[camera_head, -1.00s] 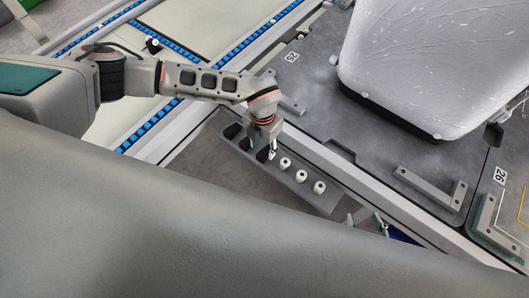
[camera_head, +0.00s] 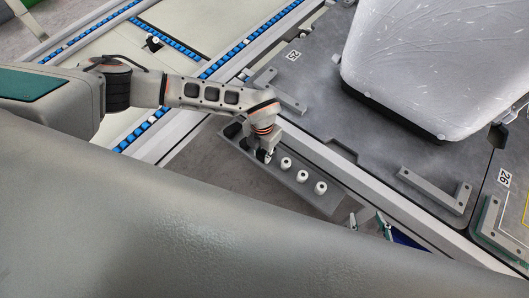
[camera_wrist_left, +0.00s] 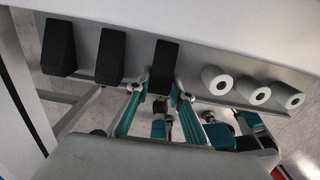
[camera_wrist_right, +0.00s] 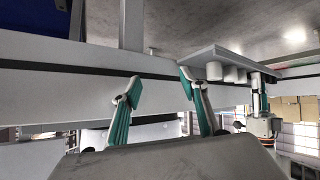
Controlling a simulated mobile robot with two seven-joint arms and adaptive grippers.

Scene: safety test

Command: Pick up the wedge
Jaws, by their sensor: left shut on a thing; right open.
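Three black wedges stand in a row on a grey shelf (camera_head: 322,203): a left one (camera_wrist_left: 58,47), a middle one (camera_wrist_left: 111,55) and a right one (camera_wrist_left: 163,68) in the left wrist view. My left gripper (camera_wrist_left: 162,88) has its fingers on either side of the right wedge and is shut on it. The wedge still appears to be at the shelf. In the head view my left gripper (camera_head: 264,155) hides much of this wedge; the far-left wedge (camera_head: 233,130) shows. My right gripper (camera_wrist_right: 159,87) is open and empty, below the shelf's level in its wrist view.
Three white rollers (camera_head: 303,176) stand on the shelf just right of the held wedge. A grey rail (camera_head: 375,190) runs behind the shelf. A large wrapped grey block (camera_head: 430,60) rests on the table at the upper right, near metal brackets (camera_head: 435,190).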

